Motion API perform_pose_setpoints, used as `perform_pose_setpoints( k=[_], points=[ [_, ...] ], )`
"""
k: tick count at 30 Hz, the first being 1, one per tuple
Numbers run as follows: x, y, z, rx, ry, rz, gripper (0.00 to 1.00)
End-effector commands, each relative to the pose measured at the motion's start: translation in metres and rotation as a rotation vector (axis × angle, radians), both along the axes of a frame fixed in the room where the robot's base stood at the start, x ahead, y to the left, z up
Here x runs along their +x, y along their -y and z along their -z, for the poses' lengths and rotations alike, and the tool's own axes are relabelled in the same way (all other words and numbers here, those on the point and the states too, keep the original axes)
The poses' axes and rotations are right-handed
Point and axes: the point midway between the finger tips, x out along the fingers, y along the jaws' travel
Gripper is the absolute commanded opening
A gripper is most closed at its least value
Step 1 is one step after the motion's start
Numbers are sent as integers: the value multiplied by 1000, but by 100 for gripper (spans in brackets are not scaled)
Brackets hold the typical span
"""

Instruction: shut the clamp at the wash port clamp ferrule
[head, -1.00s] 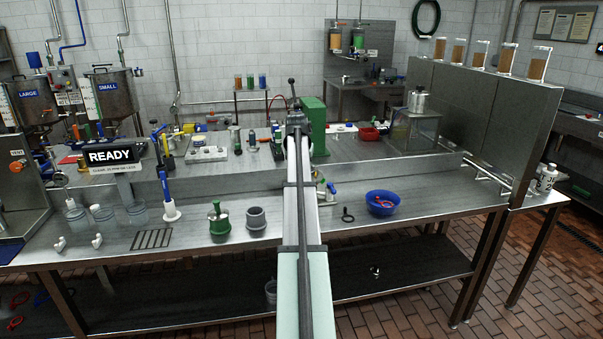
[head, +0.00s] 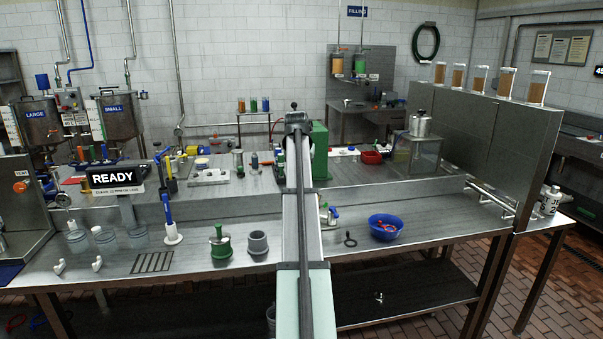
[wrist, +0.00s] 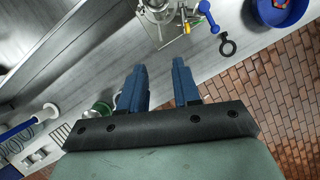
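In the wrist view a steel fitting with a clamp (wrist: 160,12) stands at the top middle, with a blue-handled lever (wrist: 208,16) to its right. I take this to be the wash port clamp ferrule; whether its clamp is open or shut is unclear. In the head view part of a small fitting (head: 329,214) shows just right of my arm. My gripper (wrist: 163,72) shows two blue fingers, apart and empty, in the wrist view. The fitting appears beyond the fingertips, not between them. In the head view my own arm hides the gripper.
A black ring with a tail (head: 350,240) and a blue bowl (head: 385,227) lie right of my arm. The bench's front edge is close, with brick floor (wrist: 275,100) beyond.

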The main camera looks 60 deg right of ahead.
Motion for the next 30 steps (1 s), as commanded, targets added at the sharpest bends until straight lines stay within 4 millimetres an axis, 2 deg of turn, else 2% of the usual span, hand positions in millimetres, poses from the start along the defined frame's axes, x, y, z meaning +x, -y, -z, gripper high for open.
perform_pose_setpoints(
  k=[1,5,11,15,21,25,30],
  points=[
    [0,0,0,0,0,0,31],
    [7,-5,0,0,0,-10,18],
    [49,-33,13,12,-9,-69,0],
    [84,-54,28,27,-22,-116,0],
    [121,-73,48,22,-70,-156,0],
    [139,-80,60,-1,-125,-151,0],
    [144,-79,66,-14,-130,-7,0]
  ],
)
